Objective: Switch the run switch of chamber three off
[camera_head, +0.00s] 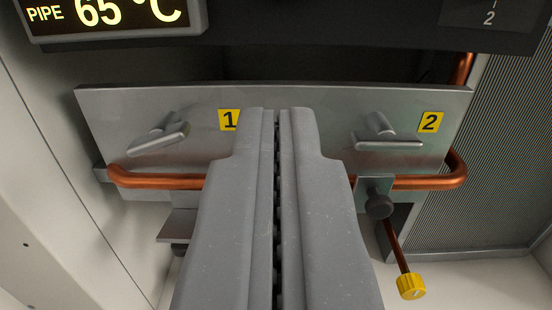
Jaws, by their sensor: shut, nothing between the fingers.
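My gripper (278,118) is shut and empty, its fingers pointing up the middle of the view in front of a grey metal plate (330,105). My fingertips lie between the two levers in the picture. Contact with the plate cannot be told. No switch marked for chamber three is in view.
A display (115,14) reading PIPE 65 °C hangs at upper left. A copper pipe (160,181) runs along the plate's lower edge. A rod with a yellow knob (411,286) sticks out at lower right. A ribbed grey panel (495,150) bounds the right, a pale wall (60,170) the left.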

